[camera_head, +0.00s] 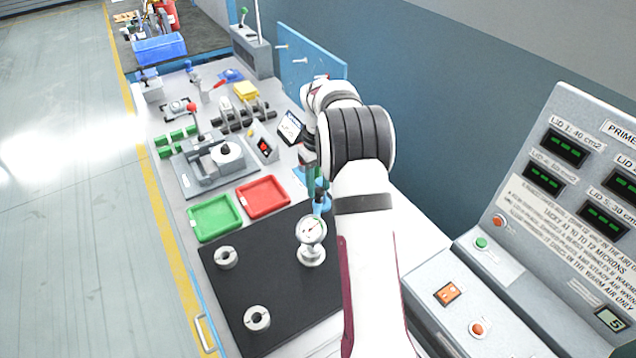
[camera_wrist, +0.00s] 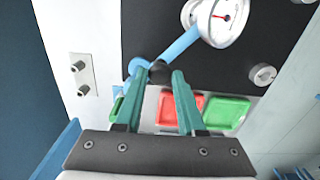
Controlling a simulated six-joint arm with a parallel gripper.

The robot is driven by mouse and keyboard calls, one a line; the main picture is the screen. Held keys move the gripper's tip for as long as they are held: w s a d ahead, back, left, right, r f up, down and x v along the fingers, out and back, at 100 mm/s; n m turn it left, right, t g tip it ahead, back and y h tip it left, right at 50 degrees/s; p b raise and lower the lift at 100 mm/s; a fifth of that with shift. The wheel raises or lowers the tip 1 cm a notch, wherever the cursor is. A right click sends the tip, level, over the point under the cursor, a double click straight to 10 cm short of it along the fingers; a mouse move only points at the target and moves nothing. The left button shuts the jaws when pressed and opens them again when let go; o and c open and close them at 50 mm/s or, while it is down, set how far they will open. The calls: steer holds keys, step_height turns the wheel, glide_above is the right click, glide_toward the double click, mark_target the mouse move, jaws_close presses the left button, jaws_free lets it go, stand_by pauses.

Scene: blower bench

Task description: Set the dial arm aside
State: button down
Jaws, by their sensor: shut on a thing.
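The dial arm (camera_wrist: 182,45) is a blue bar with a round white dial (camera_wrist: 218,18) at one end. In the head view the dial (camera_head: 311,229) stands over the black mat, above a silver ringed part (camera_head: 311,256). My gripper (camera_wrist: 158,76) has its teal fingers on either side of a dark knob at the other end of the bar, shut on the dial arm. In the head view, my own arm hides most of the gripper and part of the bar.
The black mat (camera_head: 235,295) carries two silver rings (camera_head: 226,257) (camera_head: 257,318) left of the dial. A green tray (camera_head: 213,218) and a red tray (camera_head: 263,197) lie beyond it. A grey gauge console (camera_head: 480,270) stands at right. The mat between the rings is clear.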

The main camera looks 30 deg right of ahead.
steer(key=d+n, duration=0.7)
steer(key=n, duration=0.7)
steer(key=shift+s+d+n, duration=0.15)
steer(key=shift+d+n, duration=0.05)
steer(key=shift+n, duration=0.1)
stand_by(0.6)
steer(key=c, duration=0.5)
jaws_free()
steer(key=shift+r, duration=0.1)
step_height(320, 180, up, 16)
steer(key=shift+a, duration=0.1)
